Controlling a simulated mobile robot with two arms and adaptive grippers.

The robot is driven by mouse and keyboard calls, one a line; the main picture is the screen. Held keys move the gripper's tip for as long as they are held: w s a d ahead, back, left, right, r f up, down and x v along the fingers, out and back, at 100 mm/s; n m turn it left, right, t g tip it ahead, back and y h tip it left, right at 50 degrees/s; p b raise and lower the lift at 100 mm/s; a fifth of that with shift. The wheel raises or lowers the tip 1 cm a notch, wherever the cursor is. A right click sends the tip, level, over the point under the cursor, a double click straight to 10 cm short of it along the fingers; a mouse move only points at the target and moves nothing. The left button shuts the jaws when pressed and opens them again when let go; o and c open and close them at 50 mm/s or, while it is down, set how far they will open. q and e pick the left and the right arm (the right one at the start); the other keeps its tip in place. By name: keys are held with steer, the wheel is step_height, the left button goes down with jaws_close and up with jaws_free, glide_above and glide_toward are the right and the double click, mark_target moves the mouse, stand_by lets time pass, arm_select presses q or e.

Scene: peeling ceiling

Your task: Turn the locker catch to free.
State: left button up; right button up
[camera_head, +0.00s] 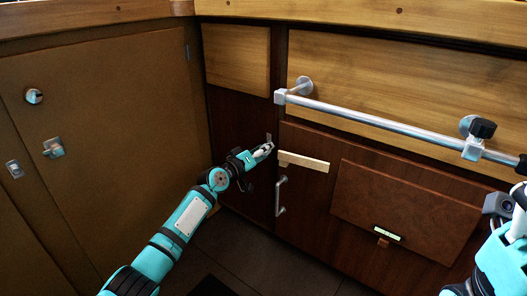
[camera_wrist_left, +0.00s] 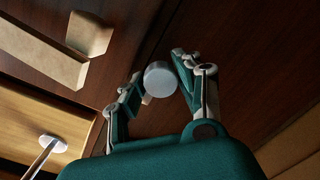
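My left gripper (camera_head: 264,151) is at the dark cabinet front, left of a pale wooden bar (camera_head: 303,161). I take this knob to be the locker catch, but no label shows. A small metal plate (camera_head: 268,138) shows just above the fingers in the head view. The pale bar with its end block also shows in the left wrist view (camera_wrist_left: 40,50). My right gripper (camera_head: 522,165) is mostly cut off at the right edge, near the rail's end.
A vertical handle (camera_head: 281,195) is below my left gripper. A brown panel (camera_head: 405,210) is at right. A tan door (camera_head: 110,130) with metal fittings is at left. The floor (camera_head: 255,255) is clear.

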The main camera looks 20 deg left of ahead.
arm_select(q)
steer(key=o, duration=0.3)
steer(key=shift+w+r, duration=0.1)
steer(key=shift+o, duration=0.2)
steer(key=v, duration=1.2)
